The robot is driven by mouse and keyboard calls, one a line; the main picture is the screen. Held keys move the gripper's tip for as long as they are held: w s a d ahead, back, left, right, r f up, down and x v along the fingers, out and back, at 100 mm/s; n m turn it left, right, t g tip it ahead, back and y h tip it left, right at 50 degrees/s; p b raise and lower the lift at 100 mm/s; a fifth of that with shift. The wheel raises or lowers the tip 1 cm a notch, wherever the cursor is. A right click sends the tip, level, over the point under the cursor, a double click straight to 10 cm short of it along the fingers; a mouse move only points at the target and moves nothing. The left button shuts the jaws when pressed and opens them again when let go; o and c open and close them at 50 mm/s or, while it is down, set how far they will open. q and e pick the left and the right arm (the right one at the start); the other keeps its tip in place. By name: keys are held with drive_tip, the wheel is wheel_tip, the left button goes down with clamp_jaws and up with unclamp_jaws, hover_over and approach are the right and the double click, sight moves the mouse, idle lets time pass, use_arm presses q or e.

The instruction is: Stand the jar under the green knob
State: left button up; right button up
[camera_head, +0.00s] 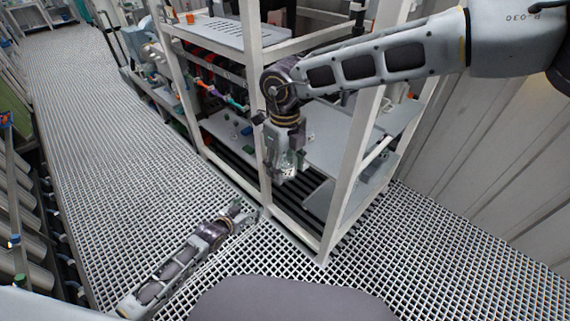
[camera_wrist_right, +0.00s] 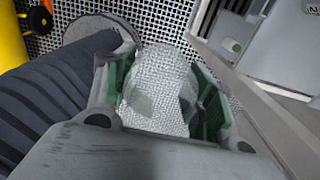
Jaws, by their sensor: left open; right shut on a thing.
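My right gripper (camera_head: 284,172) reaches down into the white-framed rack and is shut on a clear jar. In the right wrist view the see-through jar (camera_wrist_right: 160,88) sits between the green finger pads (camera_wrist_right: 160,105), with the floor grating showing through it. In the head view the jar is too small to make out clearly. My left gripper (camera_head: 241,210) is open and low, just outside the rack's near left post.
The rack's white post (camera_head: 254,110) stands close left of my right gripper, and another post (camera_head: 350,165) is to its right. A grey shelf (camera_head: 325,135) lies behind the gripper. Small green items (camera_head: 246,130) are on the shelf to the left. Open grating (camera_head: 110,150) runs left.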

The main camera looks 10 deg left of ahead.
use_arm(q)
drive_tip(key=s+a+f+n+g+y, duration=0.15)
drive_tip(key=s+a+f, duration=0.3)
drive_tip(key=f, duration=0.45)
drive_tip(key=s+a+f+g+y, duration=0.1)
drive_tip(key=s+a+f+g, duration=0.15)
drive_tip(key=s+f, duration=0.5)
drive_tip(key=s+a+f+g+y, duration=0.1)
drive_tip(key=s+a+f, duration=0.3)
drive_tip(key=f, duration=0.7)
drive_tip(key=s+f+g, duration=0.1)
drive_tip(key=s+f, duration=0.4)
drive_tip(key=s, duration=0.5)
drive_tip(key=s+f+g+y, duration=0.1)
drive_tip(key=s+f, duration=0.4)
drive_tip(key=s, duration=0.5)
drive_tip(key=s+f+g, duration=0.3)
drive_tip(key=s+f, duration=0.2)
drive_tip(key=s, duration=0.4)
drive_tip(key=shift+s+d, duration=0.15)
drive_tip(key=shift+s, duration=0.25)
drive_tip(key=shift+r, duration=0.25)
